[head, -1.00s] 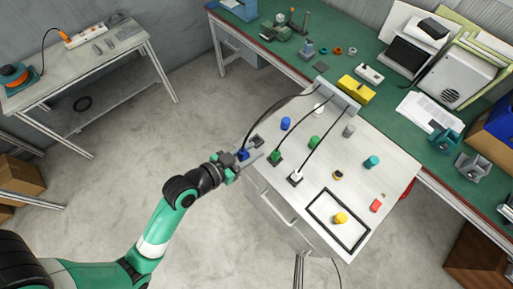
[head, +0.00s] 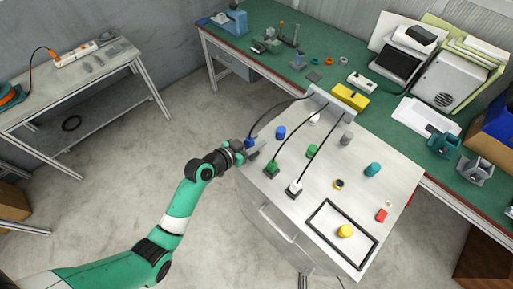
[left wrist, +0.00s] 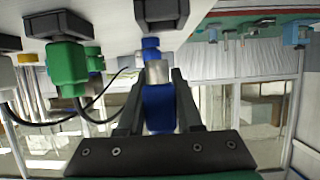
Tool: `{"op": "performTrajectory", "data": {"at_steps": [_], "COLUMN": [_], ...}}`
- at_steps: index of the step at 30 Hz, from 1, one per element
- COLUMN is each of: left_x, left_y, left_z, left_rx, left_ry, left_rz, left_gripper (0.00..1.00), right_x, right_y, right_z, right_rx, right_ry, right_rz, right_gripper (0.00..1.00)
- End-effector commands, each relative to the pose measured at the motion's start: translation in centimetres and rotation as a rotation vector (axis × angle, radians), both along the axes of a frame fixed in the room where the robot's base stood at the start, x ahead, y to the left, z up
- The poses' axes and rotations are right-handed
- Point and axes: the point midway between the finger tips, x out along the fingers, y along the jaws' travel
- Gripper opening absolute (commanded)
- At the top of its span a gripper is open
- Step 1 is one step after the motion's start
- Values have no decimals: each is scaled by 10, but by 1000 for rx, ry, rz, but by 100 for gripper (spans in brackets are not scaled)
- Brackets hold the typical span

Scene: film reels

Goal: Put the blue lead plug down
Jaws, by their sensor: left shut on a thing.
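The blue lead plug (head: 250,143) is at the left edge of the white cabinet top, with a black cable arching from it. My left gripper (head: 246,152) is shut on it. In the left wrist view the plug's blue body (left wrist: 160,106) sits between the two fingers, with a silver band and a smaller blue end beyond. A dark block (left wrist: 161,12) lies just past that end; I cannot tell whether they touch. The green lead plug (head: 271,168) and white lead plug (head: 294,188) stand nearby on the cabinet top. My right gripper is not in view.
The cabinet top (head: 318,185) also holds a blue peg (head: 280,132), a green peg (head: 312,151), a teal peg (head: 372,169) and a black-framed area (head: 318,231) with a yellow peg. The cables run to a grey block (head: 328,103) at the back.

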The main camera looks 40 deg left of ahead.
Motion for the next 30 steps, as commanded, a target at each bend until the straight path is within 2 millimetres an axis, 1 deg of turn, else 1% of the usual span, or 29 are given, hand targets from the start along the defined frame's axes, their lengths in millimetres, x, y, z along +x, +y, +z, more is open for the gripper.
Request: {"op": "performTrajectory", "data": {"at_steps": [1,5,6,9,12,13,21,26,27,29,30], "left_x": [3,5,6,15,13,13,13,13,13,13,13], "left_y": [2,3,3,9,8,8,8,8,8,8,8], "left_z": [-5,-5,-8,-23,-41,-43,-44,-49,-47,-47,-47], "left_rx": [-1,0,-1,-1,-2,-1,0,0,0,0,0], "left_ry": [-1,-1,-1,-1,1,1,-1,-1,-1,-1,0], "left_rz": [0,0,0,2,0,-1,0,0,0,0,0], "left_gripper": [0,0,0,0,0,0,0,0,41,52,59], "right_x": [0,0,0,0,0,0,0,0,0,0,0], "right_y": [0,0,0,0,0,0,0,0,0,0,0], "right_z": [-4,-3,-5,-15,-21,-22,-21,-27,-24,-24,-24], "right_rx": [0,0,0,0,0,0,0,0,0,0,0], "right_ry": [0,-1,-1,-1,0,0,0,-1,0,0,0], "right_rz": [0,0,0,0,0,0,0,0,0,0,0], "right_gripper": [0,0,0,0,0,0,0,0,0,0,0]}}
